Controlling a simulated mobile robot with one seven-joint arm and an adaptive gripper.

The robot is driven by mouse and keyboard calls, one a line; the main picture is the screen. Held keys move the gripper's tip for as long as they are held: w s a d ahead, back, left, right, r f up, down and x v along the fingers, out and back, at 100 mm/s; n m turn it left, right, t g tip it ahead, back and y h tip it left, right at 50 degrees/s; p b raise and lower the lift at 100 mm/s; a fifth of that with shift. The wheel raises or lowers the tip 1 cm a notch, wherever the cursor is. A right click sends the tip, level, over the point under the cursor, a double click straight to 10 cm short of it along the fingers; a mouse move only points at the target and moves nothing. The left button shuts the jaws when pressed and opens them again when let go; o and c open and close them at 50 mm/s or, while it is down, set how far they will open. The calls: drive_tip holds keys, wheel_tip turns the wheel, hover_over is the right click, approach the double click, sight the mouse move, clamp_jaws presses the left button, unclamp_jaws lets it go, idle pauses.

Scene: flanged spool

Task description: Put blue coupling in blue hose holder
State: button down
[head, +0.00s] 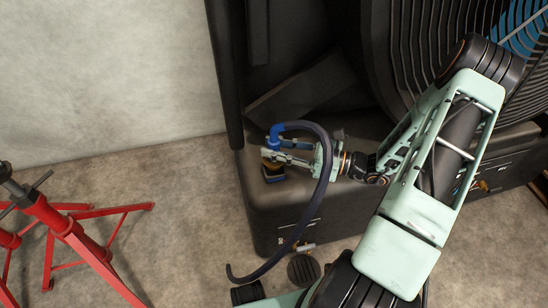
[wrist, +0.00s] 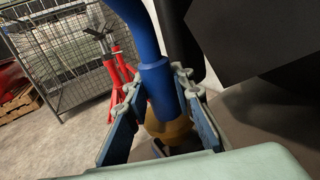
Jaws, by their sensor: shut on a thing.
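The blue coupling (head: 275,135) is at the end of a dark hose, held upright in my gripper (head: 270,149). In the wrist view the blue coupling (wrist: 156,82) stands between the two fingers of my gripper (wrist: 157,92), with a brass-coloured part (wrist: 170,131) under it. The blue hose holder (head: 273,173), dark blue with yellow, sits on the left end of the black base, directly below the coupling. The fingers hide where coupling and holder meet, so I cannot tell whether the coupling is inside it.
The dark hose (head: 324,180) loops over my gripper and hangs down the front of the black base (head: 262,215). A large ribbed spool (head: 415,50) stands behind my arm. Red stands (head: 75,238) are at the left. A wire cage (wrist: 60,55) shows in the wrist view.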

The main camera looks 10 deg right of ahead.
drive_tip(key=shift+f+b, duration=0.45)
drive_tip(key=shift+f, duration=1.05)
drive_tip(key=shift+f, duration=0.2)
drive_tip(key=c, duration=1.7)
unclamp_jaws()
drive_tip(key=shift+o, duration=0.2)
drive_tip(key=shift+r, duration=0.15)
drive_tip(key=shift+s+d, duration=0.1)
drive_tip(key=shift+d, duration=0.1)
drive_tip(key=p+v, duration=0.2)
drive_tip(key=v, duration=0.9)
drive_tip(key=shift+s+d, duration=0.15)
drive_tip(key=shift+d, duration=0.1)
